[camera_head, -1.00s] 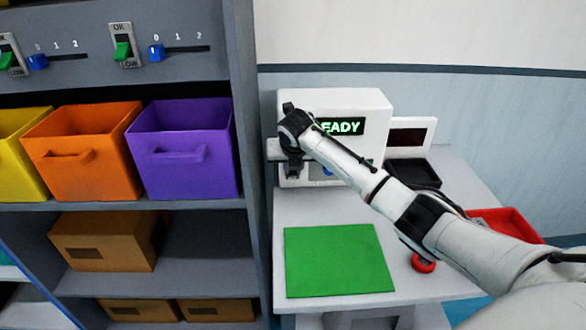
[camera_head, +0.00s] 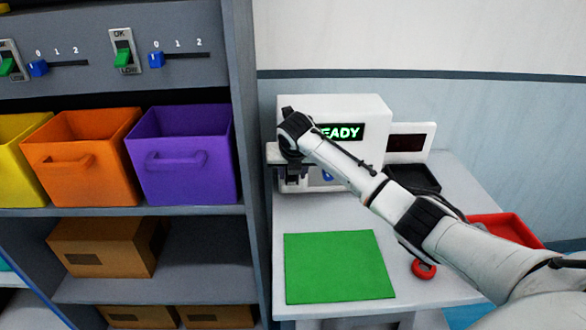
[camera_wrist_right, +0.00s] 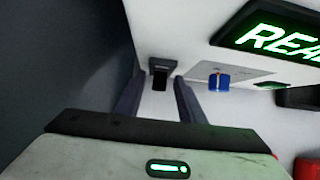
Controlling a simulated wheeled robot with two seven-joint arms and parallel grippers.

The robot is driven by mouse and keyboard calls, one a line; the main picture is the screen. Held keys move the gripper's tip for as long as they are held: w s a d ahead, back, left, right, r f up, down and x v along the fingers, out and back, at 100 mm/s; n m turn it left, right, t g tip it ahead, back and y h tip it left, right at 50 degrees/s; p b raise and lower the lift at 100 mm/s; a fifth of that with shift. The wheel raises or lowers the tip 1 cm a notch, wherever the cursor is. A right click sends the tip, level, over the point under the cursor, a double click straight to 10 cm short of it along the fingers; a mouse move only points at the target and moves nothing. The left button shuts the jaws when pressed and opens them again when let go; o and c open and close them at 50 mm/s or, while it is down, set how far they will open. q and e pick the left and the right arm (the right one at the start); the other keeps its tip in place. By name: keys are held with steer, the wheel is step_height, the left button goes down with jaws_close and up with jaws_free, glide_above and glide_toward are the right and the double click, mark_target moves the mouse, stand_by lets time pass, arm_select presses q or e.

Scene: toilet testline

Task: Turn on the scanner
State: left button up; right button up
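The scanner (camera_head: 375,110) is a white box on the grey table, with a green lit "READY" display (camera_head: 345,132). The display also shows at the top right of the right wrist view (camera_wrist_right: 280,36). My right gripper (camera_head: 290,180) points down at the scanner's left front. In the right wrist view its two dark fingers (camera_wrist_right: 158,98) are apart, with nothing held between them. A small black switch-like part (camera_wrist_right: 162,68) on the white surface lies just past the fingertips, between them. A blue knob (camera_wrist_right: 219,81) sits right of it. My left gripper is not in view.
A green mat (camera_head: 338,266) lies in front of the scanner. A red round button (camera_head: 424,268) and a red tray (camera_head: 508,230) are to the right, partly behind my arm. A shelf with purple (camera_head: 185,180), orange and yellow bins stands close on the left. A dark display (camera_head: 408,142) stands behind.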

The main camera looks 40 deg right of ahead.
steer(key=v, duration=1)
